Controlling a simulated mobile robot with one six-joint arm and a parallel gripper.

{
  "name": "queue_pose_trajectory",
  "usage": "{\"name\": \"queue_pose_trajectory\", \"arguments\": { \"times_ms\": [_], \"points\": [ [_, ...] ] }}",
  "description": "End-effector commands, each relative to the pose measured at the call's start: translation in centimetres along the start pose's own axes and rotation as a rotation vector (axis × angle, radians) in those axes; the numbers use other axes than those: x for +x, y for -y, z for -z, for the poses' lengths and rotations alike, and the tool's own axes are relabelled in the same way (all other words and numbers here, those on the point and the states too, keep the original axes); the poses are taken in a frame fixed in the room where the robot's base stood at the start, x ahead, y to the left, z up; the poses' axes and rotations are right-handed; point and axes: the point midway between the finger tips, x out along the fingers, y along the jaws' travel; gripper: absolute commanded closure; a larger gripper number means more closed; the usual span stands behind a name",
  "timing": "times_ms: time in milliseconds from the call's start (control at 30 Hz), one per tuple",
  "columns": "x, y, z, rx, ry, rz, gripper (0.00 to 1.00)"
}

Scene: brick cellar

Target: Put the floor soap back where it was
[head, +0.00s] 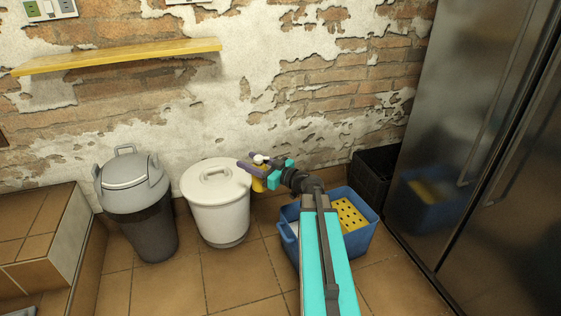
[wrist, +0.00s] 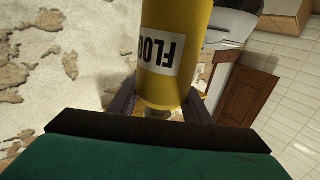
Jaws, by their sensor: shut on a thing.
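The floor soap is a yellow bottle (head: 259,184) with a white label; it also shows large in the wrist view (wrist: 172,82), where the letters "FLOO" appear upside down. Its far end is cut off by the top of the wrist view. My gripper (head: 262,164) is shut on the bottle near its white neck, and its purple fingers (wrist: 158,110) lie on either side. The bottle is held in the air by the right edge of the white bin, in front of the wall. My arm hides part of the blue tub below.
A yellow wall shelf (head: 120,56) at upper left is bare. The white lidded bin (head: 219,205) and a grey lidded bin (head: 138,200) stand left. The blue tub (head: 364,238) holds a yellow perforated piece (head: 350,215). A black crate (head: 375,172) and dark fridge (head: 455,130) stand right.

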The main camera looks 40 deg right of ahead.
Motion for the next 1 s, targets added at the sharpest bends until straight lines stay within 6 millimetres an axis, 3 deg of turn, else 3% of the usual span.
{"name": "queue_pose_trajectory", "arguments": {
  "times_ms": [33, 300, 500, 600, 800, 1000],
  "points": [
    [0.8, 2.3, 0.7, -0.002, -0.001, 0.047, 1.0],
    [3.8, 13.3, 3.0, -0.002, -0.002, 0.288, 1.0],
    [4.5, 21.2, 4.3, -0.001, -0.001, 0.46, 1.0],
    [4.5, 24.3, 4.7, -0.001, -0.001, 0.527, 1.0],
    [4.4, 27.4, 5.0, 0.0, -0.001, 0.597, 1.0],
    [4.4, 27.6, 5.0, 0.0, -0.001, 0.604, 1.0]
  ]
}}
